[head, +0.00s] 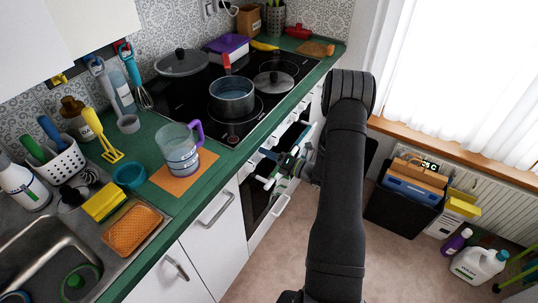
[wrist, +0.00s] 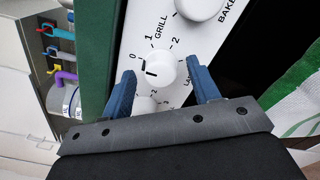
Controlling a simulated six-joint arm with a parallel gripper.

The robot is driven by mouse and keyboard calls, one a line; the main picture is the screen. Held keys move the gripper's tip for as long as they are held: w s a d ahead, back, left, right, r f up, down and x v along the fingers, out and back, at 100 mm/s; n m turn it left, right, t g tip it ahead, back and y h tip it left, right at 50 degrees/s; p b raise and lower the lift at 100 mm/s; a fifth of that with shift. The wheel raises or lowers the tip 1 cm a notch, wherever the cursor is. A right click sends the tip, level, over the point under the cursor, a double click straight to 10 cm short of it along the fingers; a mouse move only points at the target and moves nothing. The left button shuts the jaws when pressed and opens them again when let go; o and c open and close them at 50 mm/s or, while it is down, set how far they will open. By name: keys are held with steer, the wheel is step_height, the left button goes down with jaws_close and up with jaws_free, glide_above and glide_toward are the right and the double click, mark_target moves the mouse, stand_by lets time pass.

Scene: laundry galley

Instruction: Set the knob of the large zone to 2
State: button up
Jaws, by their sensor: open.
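In the wrist view a white control panel (wrist: 138,29) carries round white knobs. One knob (wrist: 163,68) sits between the blue fingertips of my gripper (wrist: 161,76), with visible gaps on both sides. Its short dark mark is on its left side, on the side of the printed 0; 1 and 2 are printed above it. A label starting "LA" is partly hidden by the right finger. In the head view my gripper (head: 283,169) is at the cooker's front, where the knobs are hard to make out.
A larger knob (wrist: 199,6) near the GRILL and BAKE print is at the top of the wrist view. The black hob (head: 180,94) holds a blue-grey pot (head: 232,97) and pans. An oven handle is below my gripper.

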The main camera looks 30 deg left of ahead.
steer(key=shift+a, duration=0.1)
steer(key=c, duration=1)
steer(key=shift+m, duration=0.4)
steer(key=m, duration=1.8)
steer(key=shift+f+m, duration=0.1)
steer(key=shift+m, duration=0.3)
